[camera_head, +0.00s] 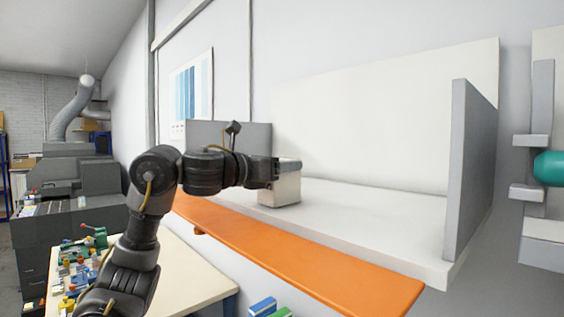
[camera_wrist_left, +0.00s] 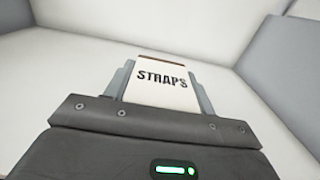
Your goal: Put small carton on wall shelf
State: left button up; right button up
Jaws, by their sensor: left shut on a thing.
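The small carton (camera_head: 281,189) is a white box at the left part of the wall shelf (camera_head: 375,203). In the left wrist view the carton (camera_wrist_left: 162,82) shows the word STRAPS on its face. My left gripper (camera_head: 277,172) is shut on the carton, with a grey finger on each side of it in the wrist view (camera_wrist_left: 162,88). The carton is upright and at the shelf surface; I cannot tell whether its base touches. The wall shelf is white with a grey panel at each end. My right gripper is not in view.
An orange board (camera_head: 300,262) runs along below the shelf's front. A grey end panel (camera_head: 468,170) closes the shelf's right side. A table (camera_head: 190,275) with small coloured items stands below left. The shelf right of the carton is clear.

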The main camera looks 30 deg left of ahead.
pick_arm(q)
jog(key=shift+d, duration=0.1)
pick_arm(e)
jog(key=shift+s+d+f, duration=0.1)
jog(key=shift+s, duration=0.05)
pick_arm(q)
jog(key=shift+s+f, duration=0.1)
jog(key=o, duration=1.1)
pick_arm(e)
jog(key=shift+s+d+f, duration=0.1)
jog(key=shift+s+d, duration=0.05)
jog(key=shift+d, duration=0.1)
